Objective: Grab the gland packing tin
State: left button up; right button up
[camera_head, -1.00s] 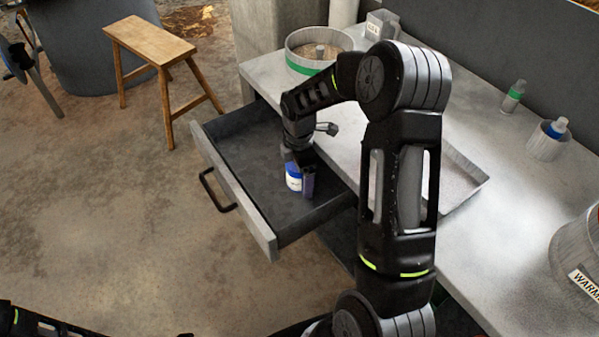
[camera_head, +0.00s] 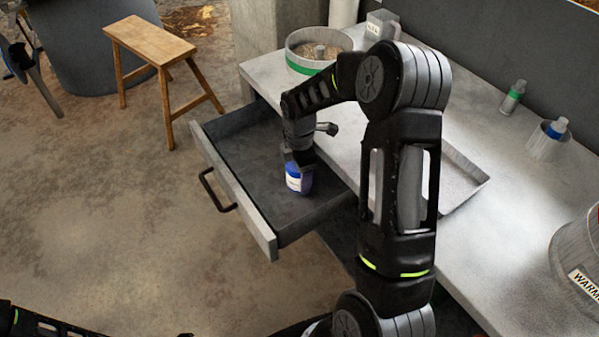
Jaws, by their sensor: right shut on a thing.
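A small blue tin with a white label (camera_head: 294,181) is inside the open drawer (camera_head: 236,199), toward its right side; it looks like the gland packing tin, though the label is too small to read. My right gripper (camera_head: 300,172) points down into the drawer and is shut on the tin, its fingers partly hiding the tin's top. I cannot tell whether the tin still touches the drawer floor. My left arm shows only at the bottom left edge, and its gripper is out of view.
The drawer sticks out from a grey counter (camera_head: 487,235). On the counter are a round pan of grain (camera_head: 318,49), a shallow tray (camera_head: 463,181), a green-banded bottle (camera_head: 513,96) and a metal cup (camera_head: 546,143). A wooden stool (camera_head: 150,40) stands on open floor at the left.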

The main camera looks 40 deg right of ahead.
jog(key=c, duration=0.5)
jog(key=shift+o, duration=0.2)
notch_tip(320, 180, up, 18)
jog(key=shift+p, duration=0.3)
jog(key=shift+r, duration=0.1)
dwell(0.4)
